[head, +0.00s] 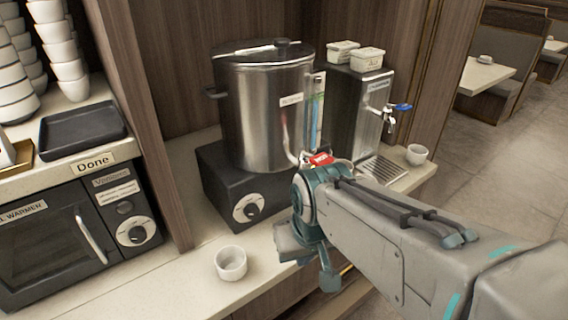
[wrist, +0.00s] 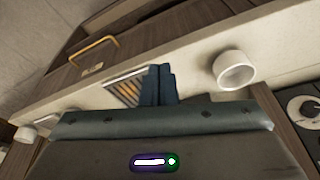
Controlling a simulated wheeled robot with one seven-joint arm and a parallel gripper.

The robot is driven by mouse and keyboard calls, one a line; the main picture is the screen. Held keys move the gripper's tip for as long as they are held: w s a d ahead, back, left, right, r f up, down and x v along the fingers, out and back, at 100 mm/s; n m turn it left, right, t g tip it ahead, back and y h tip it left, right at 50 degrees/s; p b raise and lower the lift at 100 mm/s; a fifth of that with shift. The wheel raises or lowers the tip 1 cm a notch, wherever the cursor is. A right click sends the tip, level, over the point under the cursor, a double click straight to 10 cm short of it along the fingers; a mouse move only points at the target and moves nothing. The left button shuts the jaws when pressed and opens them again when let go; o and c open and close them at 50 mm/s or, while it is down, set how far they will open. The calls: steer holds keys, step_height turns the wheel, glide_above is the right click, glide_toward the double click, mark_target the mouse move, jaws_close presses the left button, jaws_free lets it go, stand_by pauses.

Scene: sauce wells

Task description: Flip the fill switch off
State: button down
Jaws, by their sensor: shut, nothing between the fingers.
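No part labelled as a fill switch can be made out in either view. In the head view a steel urn (head: 262,105) stands on a black base with a dial (head: 247,209). The urn has a sight tube (head: 316,110) and a red tap lever (head: 320,159), partly behind my arm. A steel dispenser (head: 352,115) with a blue-handled tap (head: 402,107) stands to its right. My gripper (wrist: 160,75) is shut and empty, its fingers together over the counter front in the wrist view. In the head view its end (head: 328,278) shows low, in front of the urn's base, partly hidden by my arm.
A white cup (head: 231,263) stands on the counter (head: 190,285) at the front. Another cup (head: 418,154) stands beside the drip tray (head: 378,170). A warmer (head: 55,240), a black tray (head: 82,130) and stacked cups (head: 62,50) are at left. The aisle floor at right is clear.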

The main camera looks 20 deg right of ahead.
steer(key=shift+s+d+f, duration=0.1)
steer(key=w+a+f+m+y+b, duration=0.2)
steer(key=w+f+m+y+b, duration=0.2)
steer(key=f+m+y+b, duration=0.75)
steer(key=w+d+r+m+t, duration=0.1)
steer(key=w+d+m+t, duration=0.1)
steer(key=m, duration=0.1)
steer(key=w+d+r+m+t+p, duration=0.1)
steer(key=w+d+m+t, duration=0.1)
steer(key=d+m, duration=0.1)
steer(key=w+d+r+m+t, duration=0.1)
steer(key=w+d+m+t, duration=0.1)
steer(key=m, duration=0.3)
steer(key=shift+w+d+t+y, duration=0.2)
steer(key=shift+d+t+y, duration=0.15)
steer(key=shift+d+t, duration=0.15)
steer(key=w+d+f+m+t+h+b, duration=0.1)
steer(key=d+m+t+h, duration=0.4)
steer(key=d, duration=0.9)
steer(key=m+t, duration=0.3)
steer(key=m, duration=0.1)
steer(key=shift+w+d+t+h+b, duration=0.25)
steer(key=shift+w+t+h+b, duration=0.05)
steer(key=shift+w+h+b, duration=0.1)
